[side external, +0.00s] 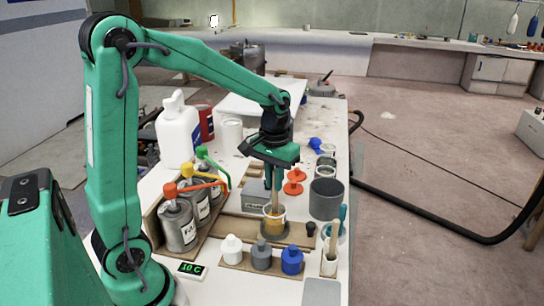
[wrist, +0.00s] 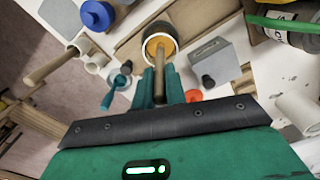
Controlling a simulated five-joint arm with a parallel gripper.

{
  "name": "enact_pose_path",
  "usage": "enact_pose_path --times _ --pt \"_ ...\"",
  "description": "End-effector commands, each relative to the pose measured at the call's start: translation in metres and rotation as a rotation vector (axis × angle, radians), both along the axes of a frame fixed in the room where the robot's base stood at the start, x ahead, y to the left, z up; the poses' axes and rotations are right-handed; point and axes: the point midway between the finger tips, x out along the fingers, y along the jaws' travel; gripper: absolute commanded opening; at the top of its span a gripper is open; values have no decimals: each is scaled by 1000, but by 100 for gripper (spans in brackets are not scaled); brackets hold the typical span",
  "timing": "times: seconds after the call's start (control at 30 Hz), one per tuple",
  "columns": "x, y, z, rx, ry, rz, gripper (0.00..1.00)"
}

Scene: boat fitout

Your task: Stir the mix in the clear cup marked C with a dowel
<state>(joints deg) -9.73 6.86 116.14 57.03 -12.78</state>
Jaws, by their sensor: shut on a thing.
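My gripper (side external: 272,182) is shut on a wooden dowel (side external: 275,198) and holds it roughly upright. It also shows in the wrist view (wrist: 159,82), its green fingers on both sides of the dowel (wrist: 159,62). The lower end of the dowel is inside a clear cup (side external: 274,226) with an amber mix in it. In the wrist view the cup (wrist: 146,42) lies just beyond the fingertips, and the dowel's tip is against the amber mix (wrist: 158,43). The dowel's depth is hard to tell. No letter on the cup is readable.
A grey box (side external: 255,199) stands close behind the cup, and a dark grey pot (side external: 326,199) to its right. White, grey and blue bottles (side external: 262,255) stand in front. Cans with coloured spouts (side external: 180,225) are at left. A cup with a stick (side external: 329,262) stands front right.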

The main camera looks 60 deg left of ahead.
Motion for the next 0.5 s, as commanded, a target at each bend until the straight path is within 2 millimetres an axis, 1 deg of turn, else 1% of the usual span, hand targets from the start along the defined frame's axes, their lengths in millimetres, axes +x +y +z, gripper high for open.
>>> enact_pose_path --times 0.5 --pt "1 0 30 1 -2 0 0"
